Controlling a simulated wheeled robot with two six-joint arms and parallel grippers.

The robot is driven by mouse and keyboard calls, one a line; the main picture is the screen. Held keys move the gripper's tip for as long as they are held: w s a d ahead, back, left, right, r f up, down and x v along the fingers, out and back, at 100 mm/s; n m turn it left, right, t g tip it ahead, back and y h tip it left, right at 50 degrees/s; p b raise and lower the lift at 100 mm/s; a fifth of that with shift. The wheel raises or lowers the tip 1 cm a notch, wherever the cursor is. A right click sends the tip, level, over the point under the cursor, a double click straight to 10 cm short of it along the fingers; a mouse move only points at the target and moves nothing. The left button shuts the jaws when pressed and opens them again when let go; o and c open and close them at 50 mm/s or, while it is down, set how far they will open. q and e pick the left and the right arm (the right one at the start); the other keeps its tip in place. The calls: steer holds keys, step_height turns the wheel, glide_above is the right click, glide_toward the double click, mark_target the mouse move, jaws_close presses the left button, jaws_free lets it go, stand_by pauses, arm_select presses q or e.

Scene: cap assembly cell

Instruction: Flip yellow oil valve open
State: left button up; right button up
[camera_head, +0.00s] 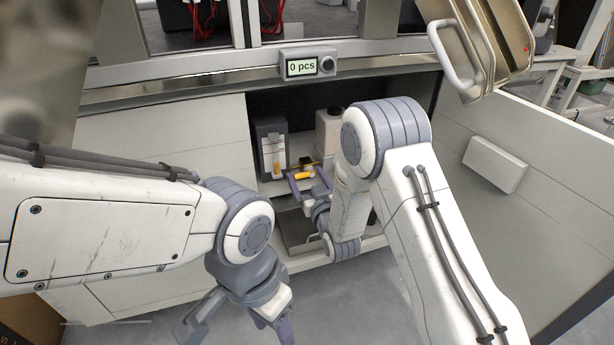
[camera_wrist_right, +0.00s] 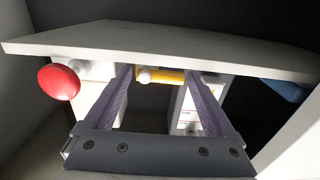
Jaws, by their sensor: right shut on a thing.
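The yellow oil valve (camera_head: 304,176) is a small yellow handle inside the open cabinet compartment. My right gripper (camera_head: 307,181) reaches into the compartment and is shut on it. In the right wrist view, the yellow oil valve (camera_wrist_right: 172,76) lies crosswise between the two purple fingers of the right gripper (camera_wrist_right: 161,78), with a pale round knob in front of it. My left gripper (camera_head: 238,333) hangs low in front of the cabinet, fingers apart and empty, partly cut off by the lower picture edge.
A grey box (camera_head: 271,140) and a white container (camera_head: 328,133) stand in the compartment. A round red knob (camera_wrist_right: 59,82) sits left of the fingers in the wrist view, under a pale shelf edge (camera_wrist_right: 200,50). A counter display (camera_head: 308,65) reads 0 pcs. Open floor lies in front.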

steer(key=o, duration=1.1)
steer(key=shift+c, duration=0.2)
steer(key=p+v, duration=0.4)
steer(key=v, duration=0.6)
steer(key=shift+s, duration=0.25)
